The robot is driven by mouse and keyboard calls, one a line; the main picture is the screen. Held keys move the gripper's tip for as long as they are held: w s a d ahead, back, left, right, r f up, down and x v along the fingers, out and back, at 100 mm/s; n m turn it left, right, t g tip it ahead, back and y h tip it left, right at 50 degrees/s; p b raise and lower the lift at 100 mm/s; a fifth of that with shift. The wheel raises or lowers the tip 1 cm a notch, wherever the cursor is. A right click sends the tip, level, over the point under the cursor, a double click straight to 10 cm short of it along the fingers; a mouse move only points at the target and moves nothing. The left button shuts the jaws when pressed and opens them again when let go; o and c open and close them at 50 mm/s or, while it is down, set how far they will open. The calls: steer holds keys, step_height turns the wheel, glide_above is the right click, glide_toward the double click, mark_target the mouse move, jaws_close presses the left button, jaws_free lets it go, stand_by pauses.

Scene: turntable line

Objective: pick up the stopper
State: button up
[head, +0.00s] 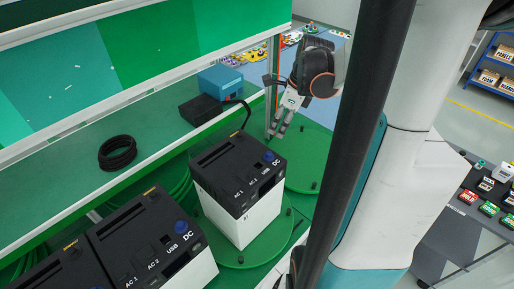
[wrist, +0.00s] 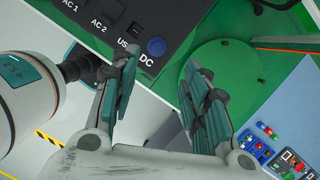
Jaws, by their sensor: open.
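No part is labelled as a stopper. A round blue plug-like piece (head: 269,157), possibly the stopper, sits at the DC mark on top of the nearest black-and-white power box (head: 240,205). In the wrist view the blue piece (wrist: 156,47) shows just beyond and between my fingertips, on the box's black top. A similar blue piece (head: 181,227) sits on the second box. My gripper (head: 281,130) is open and empty, just behind and above the first box's far right corner, apart from the blue piece. Its fingers also show in the wrist view (wrist: 163,72).
The first box stands on a green turntable (head: 275,243) with small black pegs. Another green disc (head: 312,165) lies under my gripper. A black cable coil (head: 117,153) and a blue case (head: 220,82) lie on the green shelf. A cart with coloured items (head: 490,200) is at right.

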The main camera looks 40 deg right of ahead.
mark_target(269, 153)
steer(key=b+x, duration=0.3)
steer(key=x, duration=0.1)
steer(key=b+x, duration=0.3)
steer(key=x, duration=0.2)
steer(key=s+b+x, duration=0.1)
steer(key=b+x, duration=0.2)
steer(key=x, duration=0.2)
steer(key=shift+d+f, duration=0.2)
steer(key=shift+f, duration=0.1)
steer(key=shift+s+r, duration=0.1)
steer(key=c, duration=0.9)
